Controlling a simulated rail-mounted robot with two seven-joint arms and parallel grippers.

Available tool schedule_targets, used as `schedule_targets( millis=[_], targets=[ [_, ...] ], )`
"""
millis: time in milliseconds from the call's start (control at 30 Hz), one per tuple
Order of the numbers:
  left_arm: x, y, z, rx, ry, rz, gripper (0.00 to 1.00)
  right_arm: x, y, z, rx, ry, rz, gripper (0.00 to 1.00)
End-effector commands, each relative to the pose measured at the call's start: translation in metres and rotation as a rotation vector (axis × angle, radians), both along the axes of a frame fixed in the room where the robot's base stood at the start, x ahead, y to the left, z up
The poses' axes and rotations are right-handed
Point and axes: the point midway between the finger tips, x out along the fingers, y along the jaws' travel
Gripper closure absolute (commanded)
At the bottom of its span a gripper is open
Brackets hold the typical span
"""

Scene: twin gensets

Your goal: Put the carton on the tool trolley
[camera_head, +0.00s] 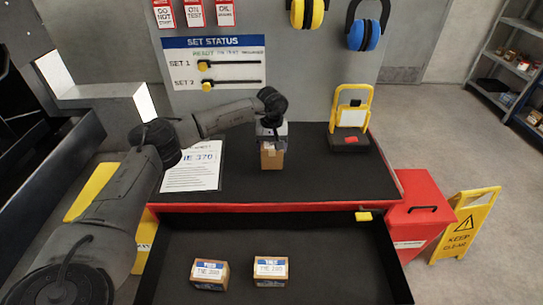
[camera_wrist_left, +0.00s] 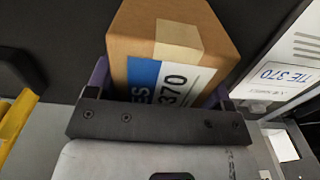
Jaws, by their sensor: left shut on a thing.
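My left gripper (camera_head: 272,142) is shut on a brown carton (camera_head: 272,158), with the arm reaching in from the left. In the left wrist view the carton (camera_wrist_left: 180,40) sits between the two fingers, showing tape and a blue and white label reading 370. The carton is at the middle of the black top of the red tool trolley (camera_head: 310,188). I cannot tell whether its underside touches the top. My right gripper is not in view.
A printed sheet (camera_head: 193,166) lies left of the carton; a yellow-framed black device (camera_head: 349,138) stands to its right. The open drawer (camera_head: 330,255) in front holds two similar cartons (camera_head: 210,273) (camera_head: 270,271). A wall board (camera_head: 214,63) is behind. A yellow floor sign (camera_head: 465,225) stands right.

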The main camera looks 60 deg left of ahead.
Motion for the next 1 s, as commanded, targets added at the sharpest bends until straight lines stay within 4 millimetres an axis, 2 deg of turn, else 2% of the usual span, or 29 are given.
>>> schedule_targets(
  millis=[167, 433, 867, 900, 1000],
  targets=[
    [-0.001, 0.001, -0.007, 0.000, 0.001, 0.000, 0.56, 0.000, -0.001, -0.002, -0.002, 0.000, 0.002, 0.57],
    [-0.001, 0.001, -0.039, -0.001, 0.001, 0.000, 0.56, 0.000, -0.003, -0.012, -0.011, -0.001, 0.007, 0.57],
    [-0.001, 0.001, -0.044, -0.001, 0.001, 0.000, 0.56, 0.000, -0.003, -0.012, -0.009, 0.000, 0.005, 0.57],
    [-0.001, 0.001, -0.044, 0.000, 0.001, 0.000, 0.22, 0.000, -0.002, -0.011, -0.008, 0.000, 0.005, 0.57],
    [-0.001, 0.001, -0.044, 0.000, 0.001, 0.000, 0.12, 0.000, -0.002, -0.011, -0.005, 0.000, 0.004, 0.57]
  ],
)
